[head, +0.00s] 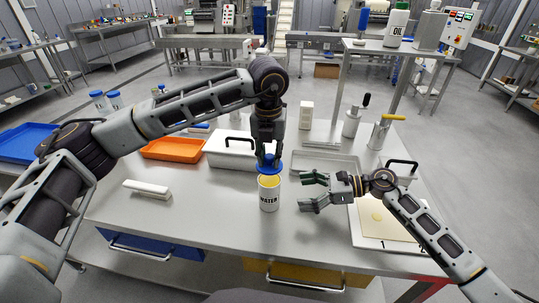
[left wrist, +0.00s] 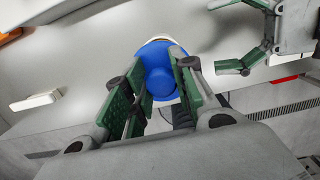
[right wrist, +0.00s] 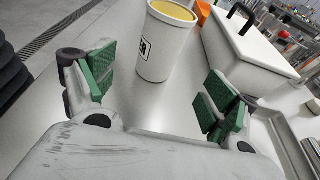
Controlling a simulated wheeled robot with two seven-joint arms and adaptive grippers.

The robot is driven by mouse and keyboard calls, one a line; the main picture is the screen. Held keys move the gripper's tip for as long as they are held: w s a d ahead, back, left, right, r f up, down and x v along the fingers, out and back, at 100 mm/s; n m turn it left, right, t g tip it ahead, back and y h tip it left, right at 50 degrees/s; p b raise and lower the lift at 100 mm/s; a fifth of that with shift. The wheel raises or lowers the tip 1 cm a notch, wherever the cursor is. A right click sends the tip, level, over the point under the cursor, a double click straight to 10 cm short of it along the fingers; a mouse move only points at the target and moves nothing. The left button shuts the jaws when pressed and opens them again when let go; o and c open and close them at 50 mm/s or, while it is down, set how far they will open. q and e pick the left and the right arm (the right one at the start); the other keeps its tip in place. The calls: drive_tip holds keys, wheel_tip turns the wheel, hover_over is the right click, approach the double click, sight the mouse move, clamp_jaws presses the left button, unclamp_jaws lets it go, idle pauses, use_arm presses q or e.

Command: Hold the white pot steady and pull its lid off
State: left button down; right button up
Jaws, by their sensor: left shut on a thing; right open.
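The white pot (head: 269,197), marked WATER, stands upright on the steel table. Its top is open and yellow shows inside it; the pot is also in the right wrist view (right wrist: 166,48). My left gripper (head: 267,155) points down and is shut on the blue lid (head: 268,166), which is just above the pot's rim and apart from it. The lid shows between the fingers in the left wrist view (left wrist: 158,75). My right gripper (head: 316,190) is open and empty to the right of the pot, its fingers facing it without touching.
A white lidded box (head: 230,150) and an orange tray (head: 172,149) lie behind the pot. A white bar (head: 147,189) lies to the left. A cutting board (head: 385,221) is right, under my right arm. A shallow metal tray (head: 322,163) lies behind my right gripper.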

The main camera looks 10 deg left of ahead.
drive_tip(key=shift+v, duration=0.9)
use_arm(q)
drive_tip(key=shift+r, duration=0.15)
use_arm(e)
drive_tip(key=shift+r, duration=0.15)
use_arm(q)
wheel_tip(320, 180, up, 9)
drive_tip(key=p, duration=0.9)
use_arm(e)
wheel_tip(320, 180, up, 9)
use_arm(q)
drive_tip(key=shift+r+p, duration=0.3)
drive_tip(key=shift+p, duration=0.2)
use_arm(e)
drive_tip(key=shift+r, duration=0.3)
